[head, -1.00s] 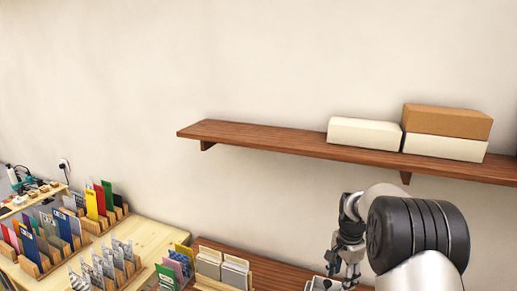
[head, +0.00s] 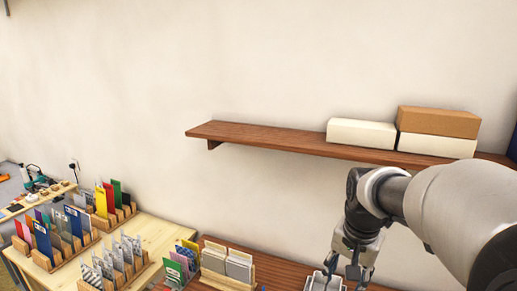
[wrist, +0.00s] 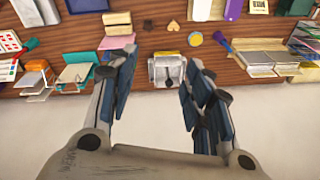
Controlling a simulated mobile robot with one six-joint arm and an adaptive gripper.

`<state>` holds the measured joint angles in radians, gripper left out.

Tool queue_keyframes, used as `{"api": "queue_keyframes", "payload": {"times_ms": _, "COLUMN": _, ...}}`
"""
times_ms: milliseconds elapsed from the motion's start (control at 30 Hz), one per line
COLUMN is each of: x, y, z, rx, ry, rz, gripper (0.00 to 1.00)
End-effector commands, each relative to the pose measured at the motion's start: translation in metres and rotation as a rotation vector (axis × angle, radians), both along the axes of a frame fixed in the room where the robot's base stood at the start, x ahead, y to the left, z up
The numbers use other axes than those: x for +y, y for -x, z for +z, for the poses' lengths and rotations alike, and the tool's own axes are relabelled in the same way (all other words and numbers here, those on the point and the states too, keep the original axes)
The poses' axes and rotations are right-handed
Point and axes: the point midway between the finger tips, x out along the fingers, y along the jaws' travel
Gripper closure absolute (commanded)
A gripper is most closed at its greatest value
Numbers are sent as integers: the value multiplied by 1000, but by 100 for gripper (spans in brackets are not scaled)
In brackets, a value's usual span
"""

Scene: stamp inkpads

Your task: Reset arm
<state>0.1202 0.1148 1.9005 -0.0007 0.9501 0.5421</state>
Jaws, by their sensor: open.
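My gripper (head: 355,272) is at the lower right of the head view, hanging down from my arm at the front of the brown desk. In the wrist view my gripper (wrist: 158,95) is open, its two dark blue-padded fingers spread wide with nothing between them. A small whitish box-like item (wrist: 167,70) lies beyond the fingertips, framed by the gap, and the fingers look apart from it. A whitish item also shows beside the gripper in the head view (head: 322,282), partly hidden.
A wall shelf (head: 260,137) with white and tan boxes (head: 438,121) is above the arm. A light wooden table (head: 155,238) with card racks stands at left. The brown desk (wrist: 150,42) holds many small items: a purple stamp (wrist: 222,39), a yellow disc (wrist: 195,39) and stacked papers (wrist: 257,62).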

Motion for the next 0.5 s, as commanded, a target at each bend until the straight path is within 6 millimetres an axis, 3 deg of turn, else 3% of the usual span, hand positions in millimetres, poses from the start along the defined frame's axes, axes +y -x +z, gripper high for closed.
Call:
{"api": "queue_keyframes", "payload": {"times_ms": 33, "x": 8, "y": 21, "z": 15, "rx": -25, "ry": 11, "rz": 54, "gripper": 54}}
{"api": "queue_keyframes", "payload": {"times_ms": 200, "x": 27, "y": 89, "z": 40, "rx": -90, "ry": 54, "rz": 247, "gripper": 54}}
{"api": "queue_keyframes", "payload": {"times_ms": 400, "x": 43, "y": 164, "z": 42, "rx": -162, "ry": 113, "rz": 461, "gripper": 54}}
{"api": "queue_keyframes", "payload": {"times_ms": 500, "x": 47, "y": 190, "z": 35, "rx": -189, "ry": 139, "rz": 543, "gripper": 54}}
